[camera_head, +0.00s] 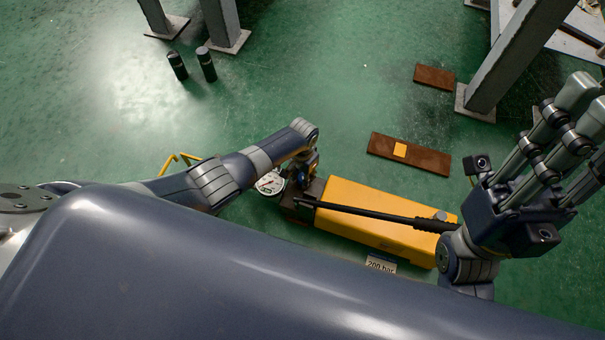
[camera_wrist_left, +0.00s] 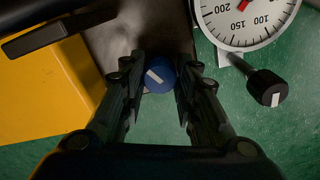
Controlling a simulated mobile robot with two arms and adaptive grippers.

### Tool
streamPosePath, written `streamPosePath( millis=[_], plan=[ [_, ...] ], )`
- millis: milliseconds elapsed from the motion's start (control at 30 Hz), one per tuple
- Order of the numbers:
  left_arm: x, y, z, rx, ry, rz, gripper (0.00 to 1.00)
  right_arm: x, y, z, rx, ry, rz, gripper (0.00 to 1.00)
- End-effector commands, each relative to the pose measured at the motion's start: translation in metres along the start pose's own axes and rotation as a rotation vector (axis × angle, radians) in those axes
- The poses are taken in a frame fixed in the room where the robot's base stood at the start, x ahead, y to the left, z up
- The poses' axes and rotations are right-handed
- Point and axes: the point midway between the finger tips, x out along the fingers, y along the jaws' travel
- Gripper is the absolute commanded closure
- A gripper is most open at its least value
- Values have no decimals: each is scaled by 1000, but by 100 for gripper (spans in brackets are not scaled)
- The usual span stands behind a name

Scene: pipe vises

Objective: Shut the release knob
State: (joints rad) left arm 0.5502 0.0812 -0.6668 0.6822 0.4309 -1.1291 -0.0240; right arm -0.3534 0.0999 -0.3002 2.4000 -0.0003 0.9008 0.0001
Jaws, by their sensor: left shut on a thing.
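A round blue knob with a white bar mark (camera_wrist_left: 160,74) sits on the front of the yellow hand pump (camera_head: 370,215). My left gripper (camera_wrist_left: 162,70) has a finger on each side of the blue knob and is shut on it. In the head view my left gripper (camera_head: 303,172) points down at the pump's left end, and the arm partly hides it. A black knob with a white mark (camera_wrist_left: 268,88) stands apart, right of the fingers. My right gripper (camera_head: 585,105) is raised at the right, open and empty, its fingers pointing up.
A white pressure gauge (camera_head: 269,183) is close beside the left gripper; its dial also shows in the wrist view (camera_wrist_left: 245,15). A long black pump lever (camera_head: 370,214) lies over the yellow body. Brown plates (camera_head: 420,157) and grey posts (camera_head: 510,60) stand beyond. Green floor is clear at upper middle.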

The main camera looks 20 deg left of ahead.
Motion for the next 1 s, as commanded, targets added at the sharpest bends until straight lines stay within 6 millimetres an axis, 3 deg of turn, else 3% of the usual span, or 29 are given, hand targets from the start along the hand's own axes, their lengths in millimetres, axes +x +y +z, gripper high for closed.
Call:
streamPosePath(
  millis=[500, 1000],
  plan=[
    [1, 0, 1, 422, -3, 2, 95, 3, 0, 0, 0, -1, 0, 75],
    [1, 0, 1, 564, -3, 2, 95, 6, 0, -1, 0, 8, -3, 75]
  ],
)
